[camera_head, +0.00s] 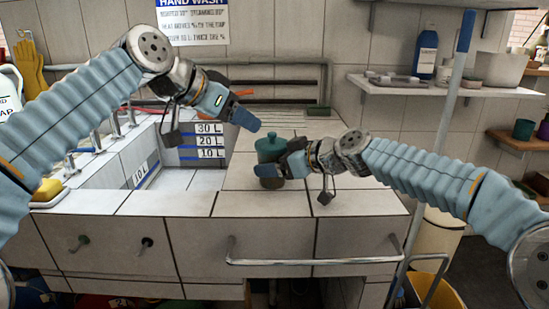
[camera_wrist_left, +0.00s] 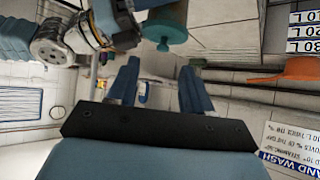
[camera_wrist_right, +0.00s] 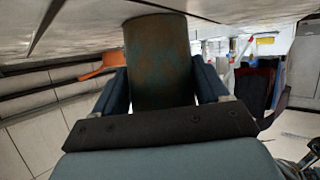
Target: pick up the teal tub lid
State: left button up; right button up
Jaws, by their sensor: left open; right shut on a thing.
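The teal tub lid (camera_head: 270,147), with a small knob on top, sits on the tub (camera_head: 271,183) on the tiled counter. In the left wrist view, the lid (camera_wrist_left: 165,30) and its knob show beyond my fingers, near the top. My right gripper (camera_head: 270,171) is shut on the tub's body, below the lid. The worn, brownish tub body (camera_wrist_right: 160,62) fills the space between its fingers in the right wrist view. My left gripper (camera_head: 246,119) is open and empty, above and to the left of the lid, apart from it.
A tiled sink basin (camera_head: 110,165) with litre marks lies to the left. An orange object (camera_wrist_left: 298,68) is behind, near the wall pipes. A shelf (camera_head: 445,90) with a blue bottle (camera_head: 427,52) and a pole (camera_head: 445,140) stand right. The counter front (camera_head: 290,205) is clear.

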aim_at(269, 135)
pick_arm(q)
notch_tip(269, 135, down, 4)
jog(key=s+a+t+h, duration=0.2)
jog(key=t+h, duration=0.2)
jog(key=x, duration=1.2)
jog(key=shift+w+a+f, duration=0.1)
jog(key=shift+w, duration=0.2)
grip_shut()
